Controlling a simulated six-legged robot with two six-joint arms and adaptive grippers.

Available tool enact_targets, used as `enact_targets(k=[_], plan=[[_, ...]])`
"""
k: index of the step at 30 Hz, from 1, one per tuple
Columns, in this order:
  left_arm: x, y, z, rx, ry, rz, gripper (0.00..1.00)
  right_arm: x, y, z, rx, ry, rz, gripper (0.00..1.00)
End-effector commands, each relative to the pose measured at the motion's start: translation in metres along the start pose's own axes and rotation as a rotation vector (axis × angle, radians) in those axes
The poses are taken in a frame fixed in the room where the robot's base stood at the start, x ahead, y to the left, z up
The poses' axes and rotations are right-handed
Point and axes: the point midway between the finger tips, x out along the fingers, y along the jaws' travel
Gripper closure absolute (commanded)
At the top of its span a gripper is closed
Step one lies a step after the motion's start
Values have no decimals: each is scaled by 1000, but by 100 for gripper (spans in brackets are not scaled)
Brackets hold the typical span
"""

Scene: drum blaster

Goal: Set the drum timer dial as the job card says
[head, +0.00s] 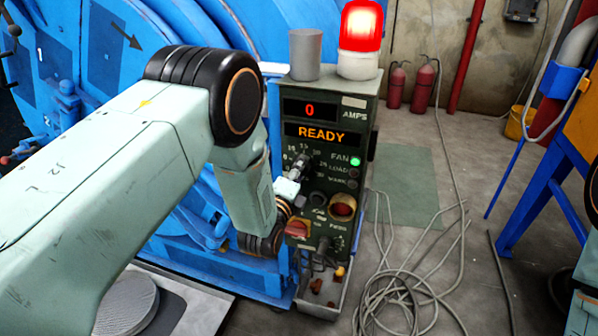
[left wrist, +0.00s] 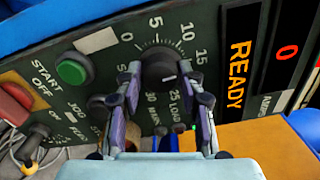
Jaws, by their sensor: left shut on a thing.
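The drum timer dial (left wrist: 158,66) is a round black knob with a white pointer mark, on a dark green panel with a numbered scale. In the left wrist view the mark sits on the knob's lower right side; the number it points at is hard to tell behind a finger. My left gripper (head: 297,170) is at the dial on the control box (head: 365,125). Its two fingers (left wrist: 160,85) are shut on the dial from both sides. No readable job card shows. My right gripper is out of view.
Displays read 0 (head: 310,111) and READY (head: 322,134). A lit red beacon (head: 361,30) and a grey cup (head: 305,55) stand on the box. A green button (left wrist: 72,71) and a red switch (head: 298,229) are nearby. Loose cable (head: 405,295) lies on the floor.

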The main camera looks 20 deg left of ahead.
Motion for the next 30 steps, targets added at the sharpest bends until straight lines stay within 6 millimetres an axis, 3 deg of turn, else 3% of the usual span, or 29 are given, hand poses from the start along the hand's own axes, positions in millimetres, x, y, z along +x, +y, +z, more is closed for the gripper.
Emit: enact_targets(k=[23,24,30], plan=[[0,0,0,92,-2,0,93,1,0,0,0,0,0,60],[0,0,0,92,-2,0,58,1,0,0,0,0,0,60],[0,0,0,92,-1,0,41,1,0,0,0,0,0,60]])
